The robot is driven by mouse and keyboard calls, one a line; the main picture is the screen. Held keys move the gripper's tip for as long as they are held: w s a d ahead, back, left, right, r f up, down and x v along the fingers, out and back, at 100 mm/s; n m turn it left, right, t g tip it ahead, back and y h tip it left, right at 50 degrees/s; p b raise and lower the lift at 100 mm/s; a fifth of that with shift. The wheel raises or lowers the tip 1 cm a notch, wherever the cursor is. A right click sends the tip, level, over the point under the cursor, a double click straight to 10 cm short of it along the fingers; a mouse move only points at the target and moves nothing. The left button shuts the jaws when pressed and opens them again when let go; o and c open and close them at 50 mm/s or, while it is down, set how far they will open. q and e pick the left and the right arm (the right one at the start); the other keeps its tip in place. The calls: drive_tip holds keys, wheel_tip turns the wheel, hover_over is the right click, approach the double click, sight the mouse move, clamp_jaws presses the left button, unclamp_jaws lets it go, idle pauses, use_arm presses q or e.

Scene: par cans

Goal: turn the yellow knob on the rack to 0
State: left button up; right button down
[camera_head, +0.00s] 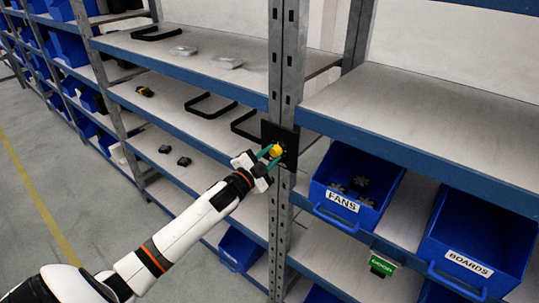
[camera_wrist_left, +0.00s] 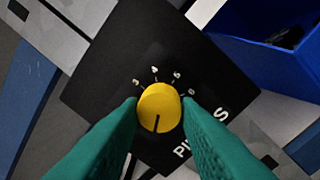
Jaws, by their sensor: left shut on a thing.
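The yellow knob (camera_head: 277,150) sits on a black plate (camera_head: 289,137) fixed to the rack's grey upright post. In the left wrist view the knob (camera_wrist_left: 161,102) shows a dark pointer line running toward the bottom of the picture. Small white marks and digits arc around its upper side on the plate (camera_wrist_left: 110,80); they are too small to read surely, and I see no clear 0. My left gripper (camera_head: 269,153) has its green fingers (camera_wrist_left: 160,110) shut on the knob, one on each side. White lettering on the plate is partly hidden by the right-hand finger. My right gripper is not in view.
Blue bins marked FANS (camera_head: 343,201) and BOARDS (camera_head: 468,263) stand on the shelf right of the post. Black handles (camera_head: 210,105) and small items lie on the left shelves. Blue shelf edges (camera_head: 420,165) run beside the post. The aisle floor (camera_head: 75,190) at left is clear.

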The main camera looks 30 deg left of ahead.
use_arm(q)
drive_tip(key=shift+n, duration=0.3)
drive_tip(key=o, duration=1)
drive_tip(key=shift+c, duration=0.2)
drive_tip(key=shift+s+f, duration=0.2)
drive_tip(key=shift+s, duration=0.3)
drive_tip(key=s+b, duration=0.4)
drive_tip(key=s, duration=0.7)
drive_tip(key=shift+a, duration=0.35)
drive_tip(key=shift+f, duration=0.15)
